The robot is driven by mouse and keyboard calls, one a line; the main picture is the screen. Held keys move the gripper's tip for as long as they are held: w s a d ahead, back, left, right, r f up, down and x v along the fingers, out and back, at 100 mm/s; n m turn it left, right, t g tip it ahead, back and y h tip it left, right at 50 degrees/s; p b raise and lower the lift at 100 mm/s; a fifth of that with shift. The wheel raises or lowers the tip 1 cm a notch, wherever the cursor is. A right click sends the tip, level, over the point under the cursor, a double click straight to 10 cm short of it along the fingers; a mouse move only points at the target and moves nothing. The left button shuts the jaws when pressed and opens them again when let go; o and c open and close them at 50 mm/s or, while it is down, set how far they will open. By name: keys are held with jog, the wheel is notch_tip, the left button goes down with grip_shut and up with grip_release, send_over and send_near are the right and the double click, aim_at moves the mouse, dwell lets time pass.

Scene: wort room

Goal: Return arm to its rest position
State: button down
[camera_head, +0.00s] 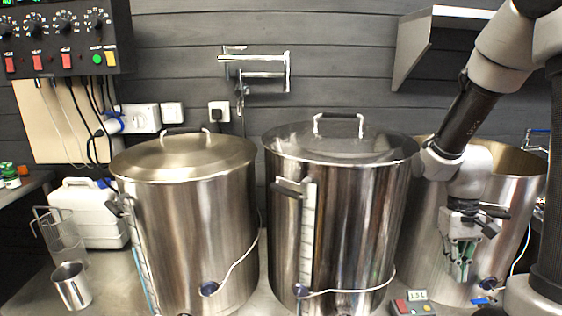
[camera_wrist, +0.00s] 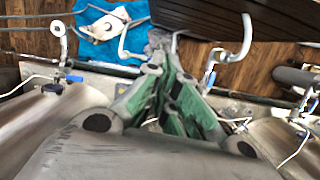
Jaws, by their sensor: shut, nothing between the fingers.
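My arm comes down from the upper right in the head view. My gripper (camera_head: 462,270) hangs in front of the right-hand open steel pot (camera_head: 511,215), fingers pointing down. The green-padded fingers are shut with nothing between them. In the wrist view my gripper (camera_wrist: 172,70) also shows closed, above the floor and the edge of the steel bench. Whether it touches the pot wall cannot be told.
Two lidded pots, one left (camera_head: 190,220) and one middle (camera_head: 338,210), stand on the bench. A white canister (camera_head: 92,225), steel cup (camera_head: 71,287) and control box (camera_head: 65,40) are left. A small scale (camera_head: 413,303) is near my gripper. A blue cloth (camera_wrist: 98,22) lies on the floor.

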jog(key=s+a+r+t, duration=0.1)
jog(key=s+r+t, duration=0.2)
jog(key=r, duration=0.6)
jog(key=s+a+r+t, duration=0.2)
jog(key=s+r+t, duration=0.2)
jog(key=r, duration=0.6)
jog(key=shift+s+a+n, duration=0.2)
jog(key=shift+s+n, duration=0.1)
jog(key=shift+s, duration=0.2)
